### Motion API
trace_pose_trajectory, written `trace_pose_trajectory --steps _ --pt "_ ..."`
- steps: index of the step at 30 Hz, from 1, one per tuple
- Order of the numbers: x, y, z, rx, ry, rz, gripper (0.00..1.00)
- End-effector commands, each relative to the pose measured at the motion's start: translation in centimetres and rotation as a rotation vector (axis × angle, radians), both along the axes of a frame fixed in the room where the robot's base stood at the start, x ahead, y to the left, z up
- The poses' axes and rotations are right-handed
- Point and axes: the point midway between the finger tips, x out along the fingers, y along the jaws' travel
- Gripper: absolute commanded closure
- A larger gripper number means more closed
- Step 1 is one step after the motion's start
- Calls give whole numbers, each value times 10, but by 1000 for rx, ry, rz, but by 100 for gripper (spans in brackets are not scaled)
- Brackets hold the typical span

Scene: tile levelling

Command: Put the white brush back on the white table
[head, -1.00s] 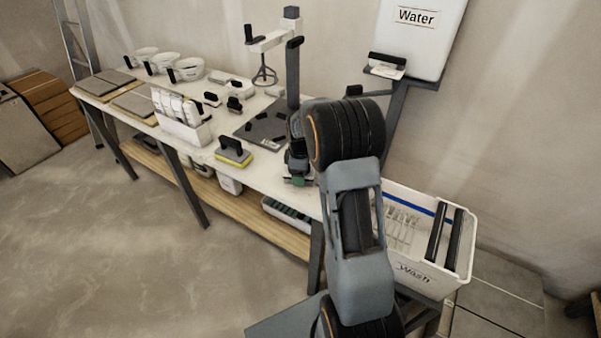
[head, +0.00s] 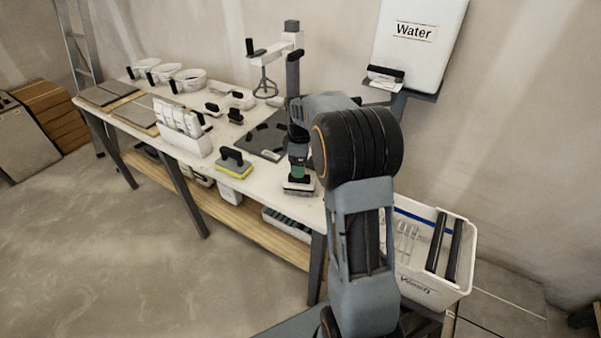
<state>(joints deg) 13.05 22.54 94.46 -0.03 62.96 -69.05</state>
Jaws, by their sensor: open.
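The white table (head: 205,185) stands along the wall. A white brush-like block with a dark top (head: 298,189) rests at the table's right end, near its front edge. My gripper (head: 298,175), dark with a green part, is directly above this block with its jaws open. The fingertips are small here, and I cannot tell whether they touch the block. My arm hides part of the table's right end.
A yellow-based float (head: 234,167) and a white holder (head: 187,143) stand left of my gripper. A dark mat (head: 262,140) and a mixer stand (head: 292,75) are behind it. The wash bin (head: 425,275) is at right, and the water tank (head: 420,40) hangs above.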

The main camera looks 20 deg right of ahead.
Motion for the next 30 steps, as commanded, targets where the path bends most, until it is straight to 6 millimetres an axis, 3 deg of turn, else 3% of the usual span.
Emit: trace_pose_trajectory --steps 7,10,15,19,24,30 --pt "-2 2 27 -1 -5 -10 22" --pt "-15 14 40 -3 -24 -72 22" --pt "-69 51 64 4 -97 -318 22" --pt "-118 76 69 32 -157 -537 22" --pt "-172 97 61 84 -213 -774 22" --pt "-206 108 49 130 -242 -935 22"
